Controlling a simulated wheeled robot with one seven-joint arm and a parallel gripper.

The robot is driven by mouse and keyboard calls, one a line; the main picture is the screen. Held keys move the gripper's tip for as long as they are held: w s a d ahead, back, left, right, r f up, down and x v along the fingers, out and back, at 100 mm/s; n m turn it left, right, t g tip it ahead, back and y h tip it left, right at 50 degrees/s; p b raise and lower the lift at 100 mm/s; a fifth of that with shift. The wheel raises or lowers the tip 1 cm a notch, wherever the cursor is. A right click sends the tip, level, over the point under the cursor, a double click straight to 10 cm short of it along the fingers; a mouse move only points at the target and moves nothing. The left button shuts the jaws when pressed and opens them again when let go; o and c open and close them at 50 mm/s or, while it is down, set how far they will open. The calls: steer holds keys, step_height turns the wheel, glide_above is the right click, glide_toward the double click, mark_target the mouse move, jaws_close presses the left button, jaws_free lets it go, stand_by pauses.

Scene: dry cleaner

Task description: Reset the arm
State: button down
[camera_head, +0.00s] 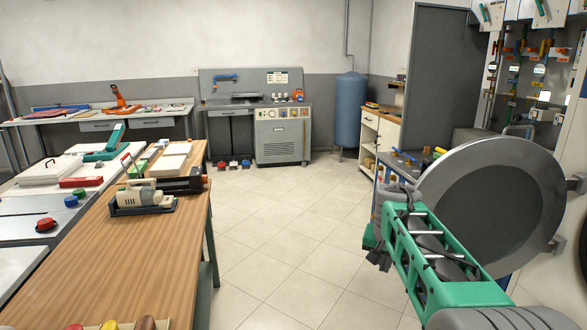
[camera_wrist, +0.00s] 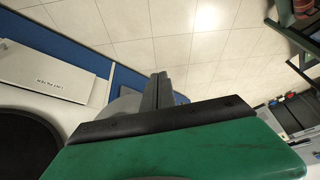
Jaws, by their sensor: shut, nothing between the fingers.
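My gripper (camera_wrist: 160,84) shows in the wrist view as two dark fingers side by side, closed together beyond the black bar and green housing. It holds nothing. In the head view my green arm reaches in from the lower right, and the dark gripper end (camera_head: 378,258) hangs over the floor left of a large round grey door (camera_head: 492,205). The fingertips are hard to make out there. Part of the blue cabinet behind is hidden by the arm.
A wooden-topped table (camera_head: 90,255) with a grey device (camera_head: 143,197) stands at the left. A blue cabinet (camera_head: 378,190) with tools is close behind my arm. A white panel (camera_wrist: 45,70) lies left of the fingers. The tiled floor (camera_head: 285,235) between is clear.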

steer(key=s+a+f+n+g+y+p, duration=0.1)
steer(key=s+a+f+n, duration=0.15)
steer(key=s, duration=0.45)
steer(key=s+a+f+n+g, duration=0.1)
steer(key=s+a+f, duration=0.1)
steer(key=s+f, duration=0.35)
steer(key=s+a+f+n+g+y+p, duration=0.1)
steer(key=s+a+f, duration=0.15)
steer(key=s, duration=0.65)
steer(key=s+a+r+n+t+p, duration=0.1)
steer(key=s+a+r+p, duration=0.1)
steer(key=s+r, duration=0.2)
step_height(320, 180, up, 3)
steer(key=shift+s+a+f+t, duration=0.15)
steer(key=shift+s+a+t, duration=0.15)
steer(key=shift+a+t, duration=0.1)
